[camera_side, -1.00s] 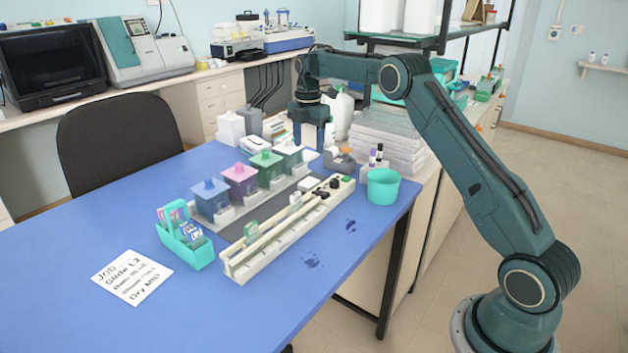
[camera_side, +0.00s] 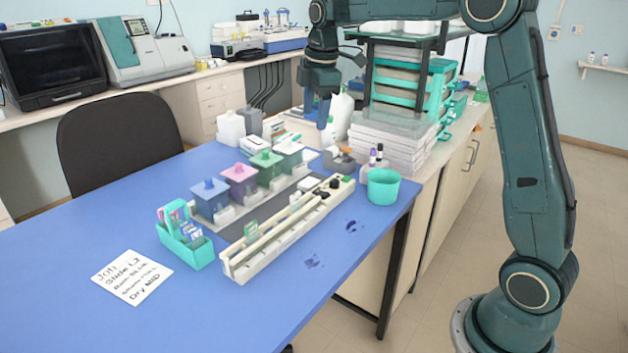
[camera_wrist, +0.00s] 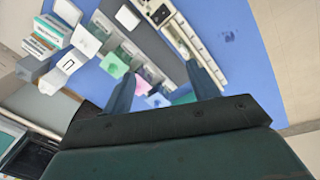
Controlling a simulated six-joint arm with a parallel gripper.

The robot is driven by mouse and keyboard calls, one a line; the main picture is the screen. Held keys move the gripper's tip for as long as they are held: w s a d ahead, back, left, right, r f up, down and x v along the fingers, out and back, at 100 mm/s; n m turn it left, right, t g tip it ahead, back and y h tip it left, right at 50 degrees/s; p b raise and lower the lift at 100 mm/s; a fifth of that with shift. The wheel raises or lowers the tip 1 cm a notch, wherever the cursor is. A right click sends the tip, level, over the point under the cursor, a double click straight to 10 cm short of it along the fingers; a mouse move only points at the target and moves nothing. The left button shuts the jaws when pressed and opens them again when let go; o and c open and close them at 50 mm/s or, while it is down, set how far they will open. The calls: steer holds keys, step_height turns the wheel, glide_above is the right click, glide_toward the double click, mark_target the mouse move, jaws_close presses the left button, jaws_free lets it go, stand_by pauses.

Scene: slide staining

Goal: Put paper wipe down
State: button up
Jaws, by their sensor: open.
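My gripper (camera_side: 323,112) is raised above the far end of the blue table, pointing down. In the wrist view its two fingers (camera_wrist: 163,90) stand wide apart with nothing held between them. A flat pale patch (camera_side: 309,155) lies at the far end of the table, beside the white-lidded staining jar (camera_side: 288,153). It may be the paper wipe, but it is too small to be sure. A white box (camera_side: 255,145) stands to the left of it; it also shows in the wrist view (camera_wrist: 85,43).
Blue, pink and green-lidded jars stand in a row behind a cream rail rack (camera_side: 285,235). A teal cup (camera_side: 383,186) stands at the right edge. A teal slide holder (camera_side: 186,245) and a note (camera_side: 132,277) are nearer. Blue stains (camera_side: 312,260) mark the table.

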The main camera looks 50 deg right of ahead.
steer(key=s+a+r+m+t, duration=0.1)
steer(key=s+a+r+m, duration=0.2)
steer(key=s, duration=0.5)
steer(key=s+a+r+m+t, duration=0.1)
steer(key=s+a+m, duration=0.2)
steer(key=s+a, duration=0.35)
steer(key=s+a+f+m+t, duration=0.1)
steer(key=s+f+m, duration=0.2)
steer(key=s, duration=0.5)
steer(key=s+a+f+m, duration=0.1)
steer(key=s+f+m, duration=0.2)
steer(key=s, duration=0.5)
steer(key=shift+f+t, duration=0.15)
steer(key=shift+t, duration=0.25)
steer(key=shift+c, duration=0.8)
